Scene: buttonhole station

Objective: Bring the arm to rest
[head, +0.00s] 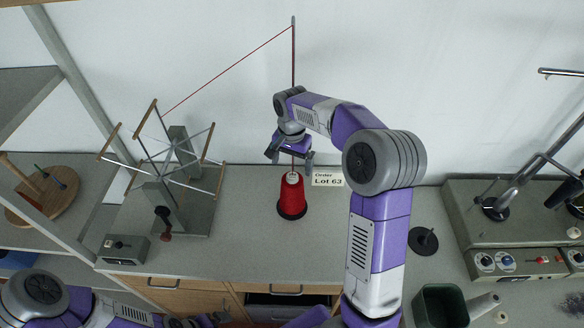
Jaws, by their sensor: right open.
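My right arm reaches up from the bottom right and bends over to the left. Its gripper (291,161) is open and points down, just above a red thread cone (292,197) on the bench. Nothing shows held between its fingers, and a small gap seems to separate it from the cone's top. My left arm (45,292) lies low at the bottom left. Its gripper end, near the bottom edge, is too cut off and dark to read.
A red thread runs from a skein winder (165,165) to the top of a tall rod (293,60) behind my gripper. A dark green bin (440,306) and a machine (520,215) are at right. The bench (250,250) is clear in front.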

